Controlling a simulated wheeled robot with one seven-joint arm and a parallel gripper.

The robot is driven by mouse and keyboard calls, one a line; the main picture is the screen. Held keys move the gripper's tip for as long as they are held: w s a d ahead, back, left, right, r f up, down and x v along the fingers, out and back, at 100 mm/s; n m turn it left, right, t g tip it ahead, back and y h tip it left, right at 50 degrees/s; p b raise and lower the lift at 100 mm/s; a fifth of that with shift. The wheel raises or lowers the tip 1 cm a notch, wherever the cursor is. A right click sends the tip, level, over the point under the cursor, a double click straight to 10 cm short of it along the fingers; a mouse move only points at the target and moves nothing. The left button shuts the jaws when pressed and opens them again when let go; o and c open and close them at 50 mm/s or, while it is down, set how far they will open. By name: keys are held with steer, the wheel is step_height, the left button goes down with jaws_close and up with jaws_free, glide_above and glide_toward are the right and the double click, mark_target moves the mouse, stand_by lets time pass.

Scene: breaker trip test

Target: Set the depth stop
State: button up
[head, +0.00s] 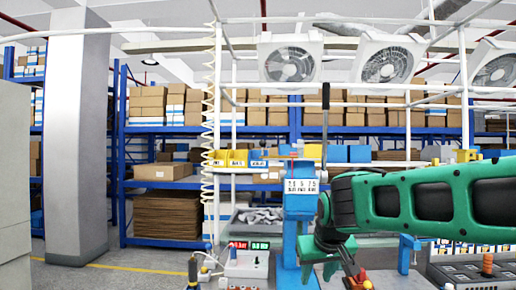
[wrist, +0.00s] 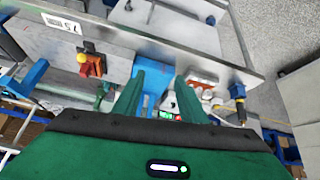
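A blue upright stand (head: 300,205) with a white lettered sign stands at the middle of the bench in the head view. No part is clearly recognisable as the depth stop. My gripper (head: 325,268) is low, just right of the stand in the picture. In the wrist view my gripper (wrist: 160,76) has its two green fingers apart, with nothing visibly held. A blue part (wrist: 152,88) shows between and beyond the fingers; contact cannot be told. A red block with a yellow knob (wrist: 90,62) sits on a grey plate, left of the fingers; it also shows in the head view (head: 358,281).
A box with red and green lit displays (head: 248,262) stands left of the stand. A dark-tipped upright tool (head: 193,272) is farther left. A panel with a red-topped lever (head: 487,266) is at right. Yellow and blue bins (head: 237,158) line the back.

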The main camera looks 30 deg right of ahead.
steer(key=w+r+n+t+h, duration=0.15)
steer(key=w+r+t, duration=0.35)
steer(key=w+r, duration=0.85)
steer(key=t+h, duration=0.2)
steer(key=t, duration=0.4)
glide_toward(260, 144)
steer(key=shift+n, duration=0.45)
steer(key=x, duration=0.4)
steer(key=shift+s+d+r, duration=0.1)
steer(key=shift+s+d, duration=0.05)
steer(key=shift+d, duration=0.2)
steer(key=shift+w+d+r, duration=0.1)
steer(key=shift+w+r, duration=0.05)
steer(key=shift+w, duration=0.1)
steer(key=x, duration=1)
steer(key=shift+d, duration=0.15)
jaws_close()
